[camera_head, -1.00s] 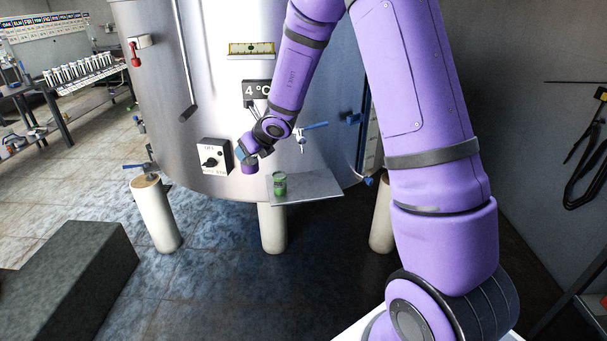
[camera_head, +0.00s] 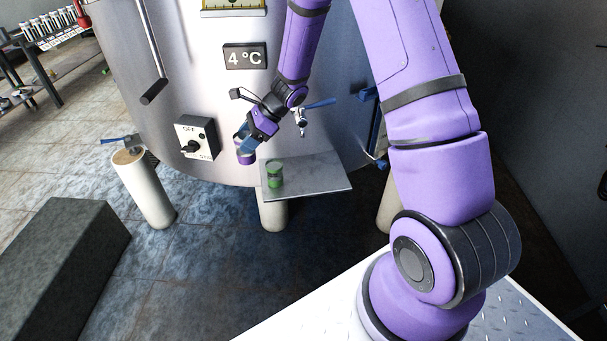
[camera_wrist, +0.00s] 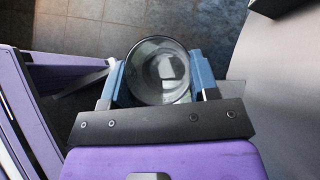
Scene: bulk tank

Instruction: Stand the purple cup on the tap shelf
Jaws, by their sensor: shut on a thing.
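The purple cup (camera_head: 245,156) is held upright in my gripper (camera_head: 243,143), just left of the tap shelf and clear of it. In the wrist view I look into the cup's round open mouth (camera_wrist: 158,70), between the blue fingers of my gripper (camera_wrist: 160,80). The tap shelf (camera_head: 322,177) is a flat grey plate low on the front of the tank. A green cup (camera_head: 274,175) stands near its left edge. The tap (camera_head: 300,118), with a blue lever, is on the tank above the shelf.
The steel tank (camera_head: 225,100) stands on pale legs. A switch box (camera_head: 197,138) is left of my gripper, and a temperature display (camera_head: 245,56) is above. A dark block (camera_head: 65,245) lies on the floor at left. The shelf's middle and right are bare.

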